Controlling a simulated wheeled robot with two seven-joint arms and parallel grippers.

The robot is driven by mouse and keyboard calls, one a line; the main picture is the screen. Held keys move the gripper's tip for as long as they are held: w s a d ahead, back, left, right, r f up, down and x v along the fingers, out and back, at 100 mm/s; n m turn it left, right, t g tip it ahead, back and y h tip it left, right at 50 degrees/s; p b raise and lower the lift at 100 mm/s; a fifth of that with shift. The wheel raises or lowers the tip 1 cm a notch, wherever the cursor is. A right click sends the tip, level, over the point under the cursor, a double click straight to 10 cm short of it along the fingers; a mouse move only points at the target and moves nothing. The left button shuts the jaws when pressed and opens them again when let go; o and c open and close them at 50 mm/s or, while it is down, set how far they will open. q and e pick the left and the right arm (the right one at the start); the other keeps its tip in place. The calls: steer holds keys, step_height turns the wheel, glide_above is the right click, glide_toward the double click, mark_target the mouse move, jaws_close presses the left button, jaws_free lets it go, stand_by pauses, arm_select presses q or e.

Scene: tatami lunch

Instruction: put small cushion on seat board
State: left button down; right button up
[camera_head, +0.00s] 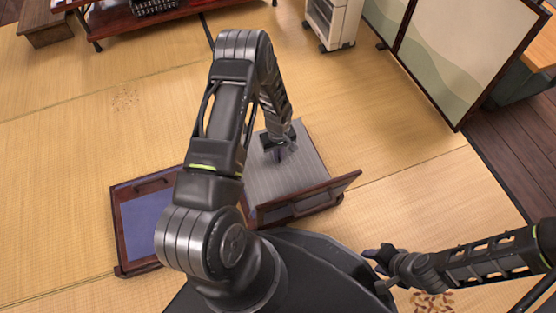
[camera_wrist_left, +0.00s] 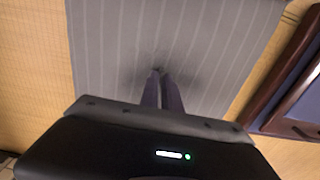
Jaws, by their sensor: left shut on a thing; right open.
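A grey striped cushion (camera_head: 308,160) lies flat in the middle of the head view; it fills much of the left wrist view (camera_wrist_left: 110,45). My left gripper (camera_head: 279,154) points down at it and is shut on its fabric, with the fingertips (camera_wrist_left: 161,76) together at a dimple in the cloth. A dark wooden board with a blue-purple top (camera_head: 143,222) lies to the left, partly behind my left arm. A brown wooden panel (camera_head: 318,203) stands at the cushion's near edge. I cannot tell what lies under the cushion. My right gripper (camera_head: 374,255) is open and empty at lower right.
A red-brown low table (camera_head: 160,22) and a white wheeled cabinet (camera_head: 333,22) stand at the back. A folding screen (camera_head: 455,55) stands at the right. Small brown scraps (camera_head: 432,303) lie near my right arm. The tatami (camera_head: 60,150) at the left is mostly clear.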

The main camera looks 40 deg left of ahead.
arm_select(q)
steer(key=shift+f+b, duration=0.75)
steer(key=shift+f, duration=1.05)
steer(key=shift+f, duration=0.2)
steer(key=c, duration=1.6)
jaws_free()
steer(key=shift+o, duration=0.2)
steer(key=shift+r, duration=0.1)
steer(key=shift+r, duration=0.2)
step_height(320, 180, up, 12)
steer(key=p, duration=0.5)
steer(key=shift+f, duration=0.1)
